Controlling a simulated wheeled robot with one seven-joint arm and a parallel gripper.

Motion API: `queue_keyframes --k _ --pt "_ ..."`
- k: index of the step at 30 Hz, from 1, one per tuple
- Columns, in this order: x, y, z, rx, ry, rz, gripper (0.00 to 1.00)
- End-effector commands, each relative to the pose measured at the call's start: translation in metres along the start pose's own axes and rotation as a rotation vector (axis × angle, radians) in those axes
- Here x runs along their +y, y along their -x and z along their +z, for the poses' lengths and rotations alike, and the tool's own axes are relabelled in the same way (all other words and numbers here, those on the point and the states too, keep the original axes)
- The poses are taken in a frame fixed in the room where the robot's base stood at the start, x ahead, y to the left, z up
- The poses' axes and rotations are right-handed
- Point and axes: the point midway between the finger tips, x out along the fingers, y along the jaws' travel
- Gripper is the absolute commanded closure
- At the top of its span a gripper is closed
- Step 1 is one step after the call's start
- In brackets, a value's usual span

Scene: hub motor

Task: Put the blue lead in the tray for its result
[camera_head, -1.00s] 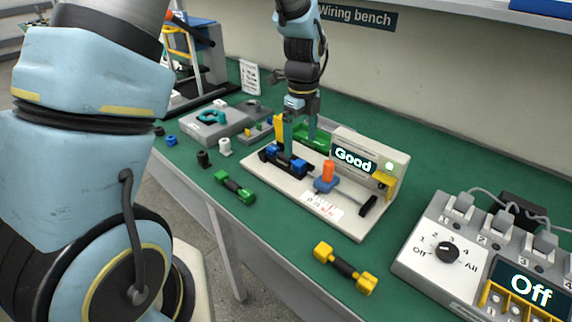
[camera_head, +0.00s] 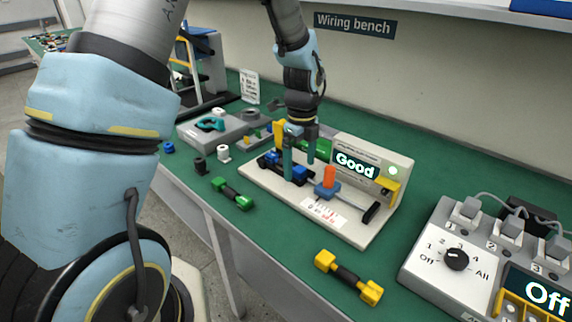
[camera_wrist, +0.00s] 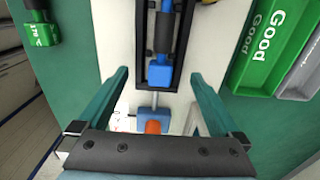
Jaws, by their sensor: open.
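The blue lead (camera_head: 300,173) lies in the black holder of the white tester (camera_head: 335,232), with blue ends and a dark middle; part is behind my finger. One blue end (camera_wrist: 159,78) and the dark middle show in the wrist view. The tester display (camera_head: 356,165) reads "Good" beside a lit green lamp. A green tray (camera_head: 318,147) stands behind the tester; in the wrist view the tray (camera_wrist: 262,42) is labelled "Good". My gripper (camera_head: 299,169) is open over the tester near the blue lead, its fingers apart and empty.
An orange-handled blue slider (camera_head: 328,178) sits beside the lead. A green lead (camera_head: 232,193) and a yellow lead (camera_head: 348,277) lie on the green bench. A switch box (camera_head: 450,255) reading "Off" is at right. A grey fixture (camera_head: 222,127) stands behind left.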

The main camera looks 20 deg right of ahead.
Motion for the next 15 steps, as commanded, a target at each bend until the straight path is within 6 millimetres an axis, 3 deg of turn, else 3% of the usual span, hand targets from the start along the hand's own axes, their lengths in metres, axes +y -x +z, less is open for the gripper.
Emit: queue_keyframes --k 15 --pt "0.0002 -0.0055 0.0001 0.0 0.0 0.001 0.0"
